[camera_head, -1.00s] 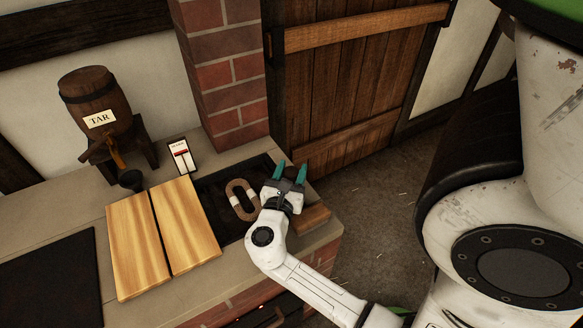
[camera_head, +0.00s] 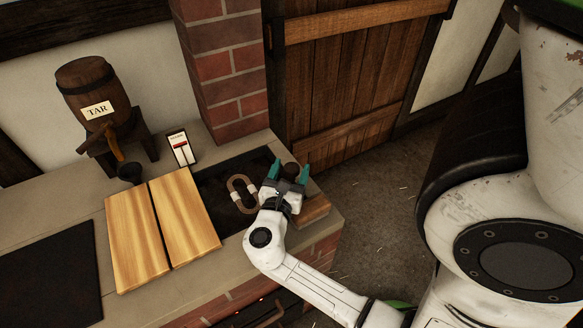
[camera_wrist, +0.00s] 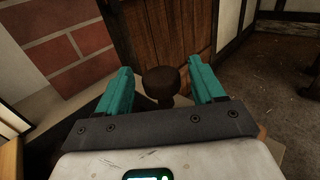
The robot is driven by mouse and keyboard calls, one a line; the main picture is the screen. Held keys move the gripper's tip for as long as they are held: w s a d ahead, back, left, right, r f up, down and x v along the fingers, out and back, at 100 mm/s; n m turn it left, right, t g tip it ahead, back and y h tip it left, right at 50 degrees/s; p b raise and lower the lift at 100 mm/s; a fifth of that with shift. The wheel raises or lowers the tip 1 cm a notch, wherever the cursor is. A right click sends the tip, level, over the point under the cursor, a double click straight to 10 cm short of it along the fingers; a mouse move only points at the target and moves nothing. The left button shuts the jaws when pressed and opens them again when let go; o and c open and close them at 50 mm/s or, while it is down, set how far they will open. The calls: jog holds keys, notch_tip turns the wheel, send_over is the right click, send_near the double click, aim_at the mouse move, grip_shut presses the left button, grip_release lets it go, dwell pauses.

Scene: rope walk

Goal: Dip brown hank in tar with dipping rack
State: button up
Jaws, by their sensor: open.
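The brown hank (camera_head: 252,187), an oval loop with pale bands, lies flat in the dark recess (camera_head: 215,195) of the counter, left of my gripper. My gripper (camera_head: 290,170) is open, with teal fingers, over the right end of that recess. A dark round knob (camera_head: 291,170) stands between the fingers; in the wrist view the knob (camera_wrist: 160,82) sits on a short post, with clear gaps on both sides. I cannot tell for sure whether it belongs to the dipping rack. A barrel labelled TAR (camera_head: 90,88) stands on a wooden stand at the back left.
Two light wooden boards (camera_head: 135,240) lie left of the recess. A small white panel with a red mark (camera_head: 181,147) and a dark cup (camera_head: 131,173) stand behind them. A brick pillar (camera_head: 225,70) and wooden door (camera_head: 350,80) rise behind. A wooden block (camera_head: 314,212) sits at the counter's right end.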

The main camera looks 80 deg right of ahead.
jog(key=a+b, duration=0.1)
jog(key=a, duration=0.8)
jog(key=shift+w+a, duration=0.3)
jog(key=shift+w, duration=0.05)
jog(key=r+y+p, duration=0.1)
jog(key=r+p, duration=0.1)
jog(key=d+r+y+p, duration=0.1)
jog(key=p, duration=0.2)
jog(key=shift+s+r+y, duration=0.15)
jog(key=shift+r+y, duration=0.15)
jog(key=shift+r, duration=0.1)
jog(key=d+f+p, duration=0.1)
jog(key=d, duration=0.2)
jog(key=d+f+y, duration=0.1)
jog(key=d, duration=0.2)
jog(key=d+f+y+p, duration=0.1)
jog(key=d, duration=0.3)
jog(key=shift+s+f+p, duration=0.25)
jog(key=shift+f+p, duration=0.1)
jog(key=shift+c, duration=0.2)
jog(key=shift+f, duration=0.1)
grip_shut()
